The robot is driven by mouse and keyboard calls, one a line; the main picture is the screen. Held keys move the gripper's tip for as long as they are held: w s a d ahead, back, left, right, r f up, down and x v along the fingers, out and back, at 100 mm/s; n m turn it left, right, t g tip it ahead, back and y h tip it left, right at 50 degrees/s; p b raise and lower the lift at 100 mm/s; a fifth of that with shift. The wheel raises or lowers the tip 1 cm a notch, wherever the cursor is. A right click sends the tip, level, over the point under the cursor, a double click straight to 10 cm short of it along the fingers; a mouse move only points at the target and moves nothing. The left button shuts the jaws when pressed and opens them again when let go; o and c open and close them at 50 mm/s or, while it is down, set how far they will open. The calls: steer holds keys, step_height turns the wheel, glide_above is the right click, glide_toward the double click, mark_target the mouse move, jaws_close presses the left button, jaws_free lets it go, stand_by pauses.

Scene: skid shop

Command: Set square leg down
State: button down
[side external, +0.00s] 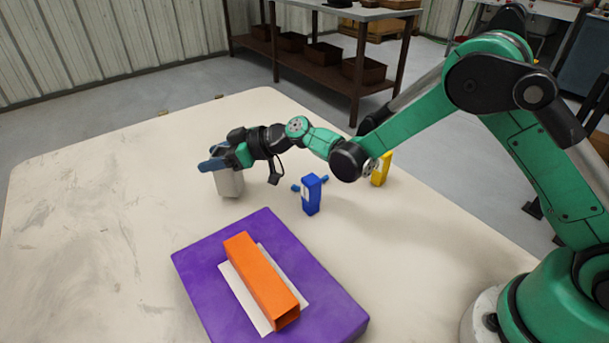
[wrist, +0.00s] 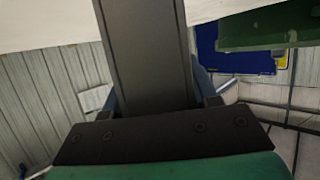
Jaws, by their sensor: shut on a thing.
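A grey square leg (side external: 229,184) stands about upright at the left of the work table, below my gripper (side external: 213,162). My gripper is shut on its upper part, with blue fingers to its sides. In the wrist view the leg (wrist: 150,55) looks dark grey and runs from between the fingers (wrist: 158,95) toward the pale table top. Its lower end appears at or very near the table; I cannot tell whether it touches. Its top is hidden by my gripper.
A purple block (side external: 200,262) carries a white plate (side external: 238,290) and an orange square tube (side external: 262,280). A blue post (side external: 312,195) with side pegs and a yellow post (side external: 381,169) stand to the right. The pale table (side external: 80,220) is clear at left.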

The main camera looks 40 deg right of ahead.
steer(key=shift+f, duration=0.75)
steer(key=shift+f, duration=0.15)
steer(key=shift+c, duration=1.2)
jaws_free()
